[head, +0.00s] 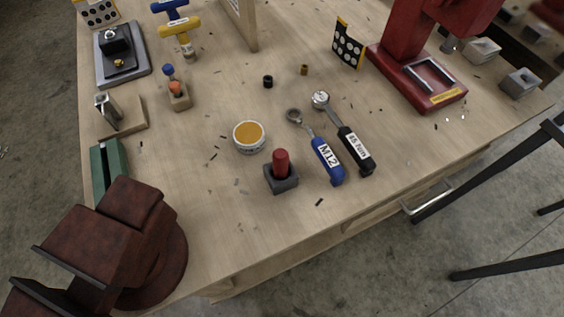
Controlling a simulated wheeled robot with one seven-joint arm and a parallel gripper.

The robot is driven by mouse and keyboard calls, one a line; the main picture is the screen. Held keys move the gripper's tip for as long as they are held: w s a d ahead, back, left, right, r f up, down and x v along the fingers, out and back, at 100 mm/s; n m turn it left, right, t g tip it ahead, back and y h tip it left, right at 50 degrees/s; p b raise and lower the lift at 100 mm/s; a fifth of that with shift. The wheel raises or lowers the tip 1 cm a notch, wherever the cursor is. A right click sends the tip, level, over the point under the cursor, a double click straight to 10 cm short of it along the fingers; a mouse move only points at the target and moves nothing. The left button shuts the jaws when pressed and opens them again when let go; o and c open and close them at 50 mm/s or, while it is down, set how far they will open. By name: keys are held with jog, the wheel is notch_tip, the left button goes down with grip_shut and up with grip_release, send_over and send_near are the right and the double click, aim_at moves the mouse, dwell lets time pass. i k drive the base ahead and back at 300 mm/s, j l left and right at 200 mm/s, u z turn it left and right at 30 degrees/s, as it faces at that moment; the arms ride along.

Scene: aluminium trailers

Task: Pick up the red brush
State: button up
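A short red cylinder (281,160), which looks like the handle of the red brush, stands upright in a dark grey square block (283,182) near the front middle of the bench. Its lower end is hidden in the block, and no bristles show.
A round tin with an orange top (249,134) stands just behind. A blue-handled wrench (327,158) and a black-handled ratchet (354,148) lie to the right. A dark red vise (140,235) stands at front left, a red press (405,50) at back right. Bench front is mostly clear.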

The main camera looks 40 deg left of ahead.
aim_at(280, 156)
jog(key=k, duration=0.5)
jog(key=k+l+u, duration=0.1)
jog(key=u, duration=1.2)
jog(key=i+l+u, duration=0.25)
jog(key=i+l, duration=0.25)
